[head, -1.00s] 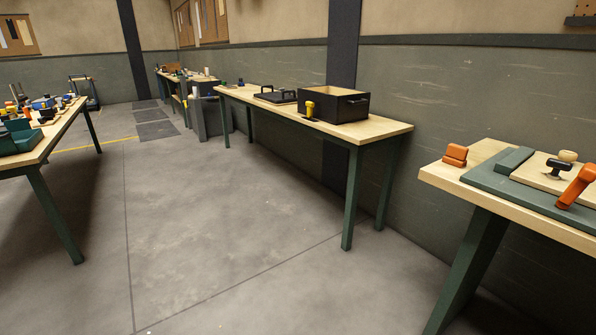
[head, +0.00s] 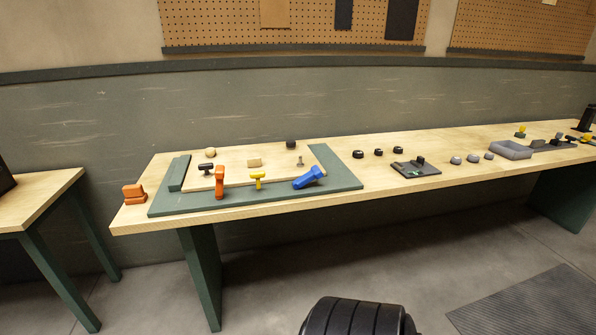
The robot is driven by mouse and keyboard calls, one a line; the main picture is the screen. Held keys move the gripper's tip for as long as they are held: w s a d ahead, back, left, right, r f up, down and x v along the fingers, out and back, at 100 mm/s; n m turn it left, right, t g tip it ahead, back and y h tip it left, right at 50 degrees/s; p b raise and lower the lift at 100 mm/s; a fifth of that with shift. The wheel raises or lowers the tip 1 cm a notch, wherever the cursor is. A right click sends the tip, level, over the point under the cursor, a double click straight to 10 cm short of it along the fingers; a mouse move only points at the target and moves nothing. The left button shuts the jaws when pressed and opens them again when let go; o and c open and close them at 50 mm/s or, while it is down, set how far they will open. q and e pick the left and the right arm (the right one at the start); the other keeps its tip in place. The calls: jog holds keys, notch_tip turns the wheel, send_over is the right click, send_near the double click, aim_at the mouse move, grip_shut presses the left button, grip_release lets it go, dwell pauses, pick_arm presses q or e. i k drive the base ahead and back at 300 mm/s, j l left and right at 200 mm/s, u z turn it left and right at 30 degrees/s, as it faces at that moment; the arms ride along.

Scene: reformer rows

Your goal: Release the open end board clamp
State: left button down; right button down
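A pale wooden board (head: 243,171) lies on a green base plate (head: 342,179) on the near bench. Green raised strips stand at its left end (head: 179,172) and right end (head: 324,160). Along its front edge are an upright orange handle (head: 220,182), a yellow T-shaped handle (head: 258,180) and a tilted blue handle (head: 309,178). A dark knobbed piece (head: 206,168) sits near the left end. I cannot tell from here which clamp is open. Neither of my grippers is in view.
The long wooden bench (head: 390,182) runs along the wall. An orange block (head: 134,194) sits at its left end; a black fixture (head: 415,168), grey knobs (head: 472,158) and a grey tray (head: 511,149) lie to the right. Another table (head: 38,199) is at left.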

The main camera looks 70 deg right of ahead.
aim_at(315, 173)
jog(key=z, duration=2.4)
